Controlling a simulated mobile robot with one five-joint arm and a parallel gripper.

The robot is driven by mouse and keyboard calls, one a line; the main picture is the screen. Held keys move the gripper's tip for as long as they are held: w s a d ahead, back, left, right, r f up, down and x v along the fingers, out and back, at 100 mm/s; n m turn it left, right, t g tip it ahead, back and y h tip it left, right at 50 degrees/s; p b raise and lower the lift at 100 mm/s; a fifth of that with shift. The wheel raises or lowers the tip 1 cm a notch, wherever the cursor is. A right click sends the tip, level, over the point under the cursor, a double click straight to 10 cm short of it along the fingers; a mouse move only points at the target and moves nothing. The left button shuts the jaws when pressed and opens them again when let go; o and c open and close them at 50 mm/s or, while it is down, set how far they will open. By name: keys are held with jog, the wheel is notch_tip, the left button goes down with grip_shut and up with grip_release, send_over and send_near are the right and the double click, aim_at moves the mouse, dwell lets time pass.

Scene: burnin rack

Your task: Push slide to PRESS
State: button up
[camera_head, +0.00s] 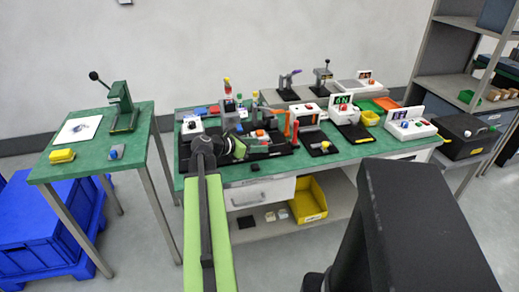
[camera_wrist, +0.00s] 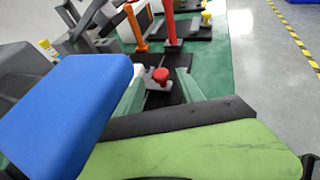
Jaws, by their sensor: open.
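A red knob (camera_wrist: 161,75) on a small pale block stands on a dark base in the wrist view. It probably belongs to the slide, but no PRESS lettering can be read. My gripper (camera_wrist: 160,92) is open, with its greenish fingers on either side of the knob's block; I cannot tell whether they touch it. In the head view my gripper (camera_head: 236,148) is over the dark fixture (camera_head: 282,150) on the green bench, and my arm partly hides that area.
A green press (camera_head: 123,108) stands on a separate left table. A yellow bin (camera_head: 307,200) sits below the bench. Open floor lies in front.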

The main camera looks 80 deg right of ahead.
jog(key=shift+s+d+f, duration=0.25)
jog(key=shift+s+d, duration=0.2)
jog(key=c, duration=1)
jog(key=shift+w+r, duration=0.1)
jog(key=shift+w, duration=0.05)
dwell(0.5)
